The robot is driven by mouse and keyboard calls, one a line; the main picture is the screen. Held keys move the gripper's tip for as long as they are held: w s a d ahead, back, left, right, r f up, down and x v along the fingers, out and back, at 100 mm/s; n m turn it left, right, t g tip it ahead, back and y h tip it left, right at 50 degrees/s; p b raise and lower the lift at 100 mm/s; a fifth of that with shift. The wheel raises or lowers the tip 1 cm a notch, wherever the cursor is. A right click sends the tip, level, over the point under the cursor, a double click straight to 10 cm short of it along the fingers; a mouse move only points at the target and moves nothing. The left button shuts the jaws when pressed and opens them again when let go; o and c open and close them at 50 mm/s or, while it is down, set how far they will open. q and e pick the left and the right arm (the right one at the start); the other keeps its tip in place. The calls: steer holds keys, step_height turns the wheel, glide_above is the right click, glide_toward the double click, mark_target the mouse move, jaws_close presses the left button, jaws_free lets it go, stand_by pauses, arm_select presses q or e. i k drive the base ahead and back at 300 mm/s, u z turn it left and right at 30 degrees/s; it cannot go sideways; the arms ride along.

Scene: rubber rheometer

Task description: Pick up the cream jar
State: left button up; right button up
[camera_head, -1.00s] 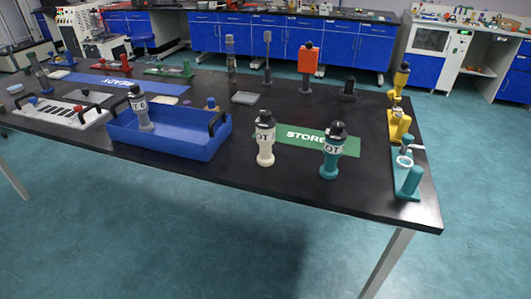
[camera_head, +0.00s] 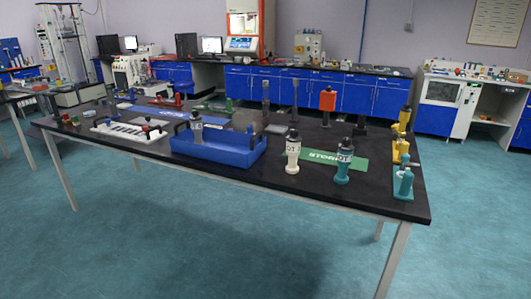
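The cream jar (camera_head: 292,154) stands upright on the black table (camera_head: 260,193) near its front edge. It has a dark cap and a white label with dark lettering. A teal jar (camera_head: 343,163) with a dark cap stands to its right, and the blue tray (camera_head: 213,153) stands to its left, both apart from it. A grey jar (camera_head: 197,130) with a dark cap stands in the left part of the tray. Neither of my grippers shows in the head view.
A green mat (camera_head: 326,158) lies behind the jars. Yellow (camera_head: 402,122) and teal (camera_head: 403,182) fixtures line the table's right end. A white rack (camera_head: 128,132) lies at the left. Floor in front is clear.

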mark_target(293, 145)
steer(key=u, duration=0.65)
steer(key=i, duration=0.65)
steer(key=u, duration=0.4)
